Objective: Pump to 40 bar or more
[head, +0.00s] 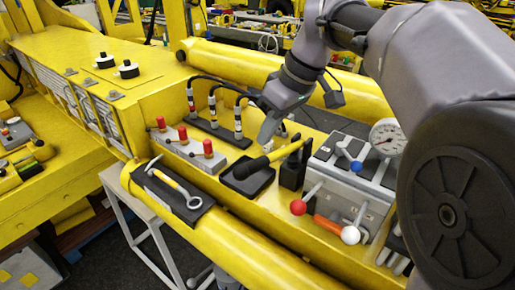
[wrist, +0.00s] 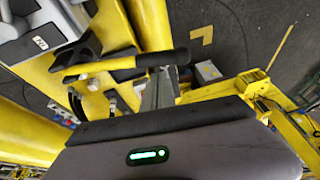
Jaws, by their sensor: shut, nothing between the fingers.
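The pump unit (head: 345,195) is a grey box at the right of the yellow beam in the head view. Its round white pressure gauge (head: 387,138) is too small to read. The grip also shows in the wrist view (wrist: 165,58). My gripper (head: 268,133) is shut and empty, above and behind the lever. In the wrist view, its fingertips (wrist: 158,80) are close to the grip; contact cannot be told.
Levers with red (head: 298,207), white (head: 350,235) and blue (head: 356,166) knobs project from the pump unit. A block with red knobs (head: 188,145) and several hoses (head: 235,97) stand left of my gripper. A wrench (head: 178,184) lies on a dark pad in front.

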